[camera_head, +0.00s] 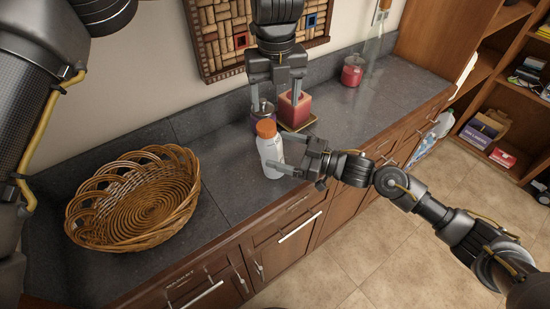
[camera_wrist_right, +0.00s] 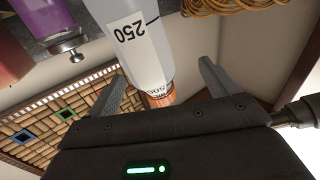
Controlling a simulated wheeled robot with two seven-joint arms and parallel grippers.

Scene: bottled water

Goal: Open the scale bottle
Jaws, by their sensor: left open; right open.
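The scale bottle (camera_head: 270,155) is white with an orange cap (camera_head: 266,128) and stands upright on the dark counter. In the right wrist view the bottle (camera_wrist_right: 135,45) appears upside down, with a "250" mark and its orange cap (camera_wrist_right: 160,98). My right gripper (camera_head: 277,152) is open, with its fingers on either side of the bottle; gaps show beside the bottle in the wrist view. My left gripper (camera_head: 275,101) is open and points down, above and behind the cap, apart from it in the picture.
A purple jar (camera_head: 262,107) and a red candle (camera_head: 296,108) stand just behind the bottle. A wicker basket (camera_head: 135,200) is to the left. A red jar (camera_head: 352,71) is farther back. The counter (camera_head: 222,170) between basket and bottle is clear.

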